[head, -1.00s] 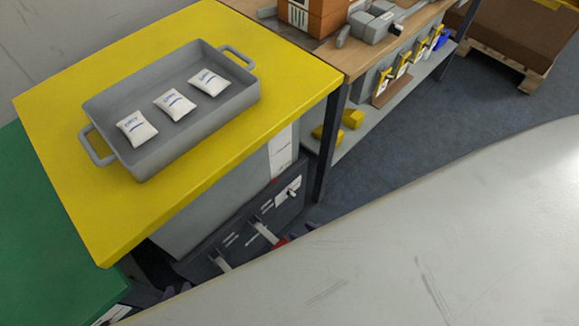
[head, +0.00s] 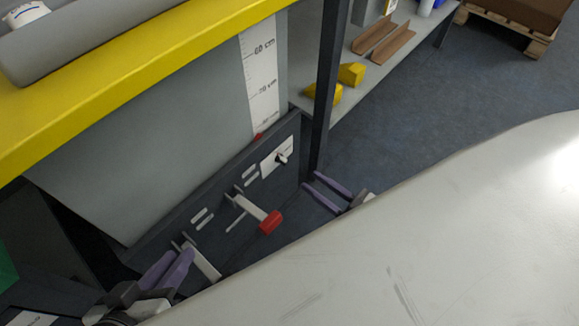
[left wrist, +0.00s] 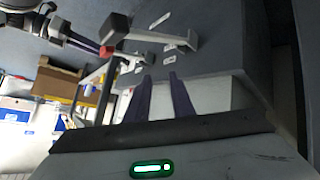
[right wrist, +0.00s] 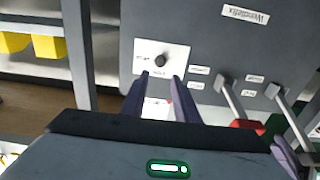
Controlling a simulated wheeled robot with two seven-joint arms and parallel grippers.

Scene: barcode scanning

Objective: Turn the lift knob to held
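The lift knob (head: 283,157) is a small dark knob on a white label plate at the right end of the dark front panel (head: 165,241). It also shows in the right wrist view (right wrist: 162,61), just beyond the fingertips; the plate's small lettering is hard to read. My right gripper (head: 314,181) is open and empty, to the right of and below the knob in the head view, apart from it. Its two fingers (right wrist: 160,77) point at the plate. My left gripper (head: 181,253) is open beside a pale lever (head: 203,263) at the panel's left; contact is unclear.
A lever with a red end (head: 270,222) sticks out from the panel between my grippers. A dark table leg (head: 328,95) stands right of the knob. The yellow top (head: 120,75) overhangs above, with a height scale (head: 262,80) below it. A pale surface fills the lower right.

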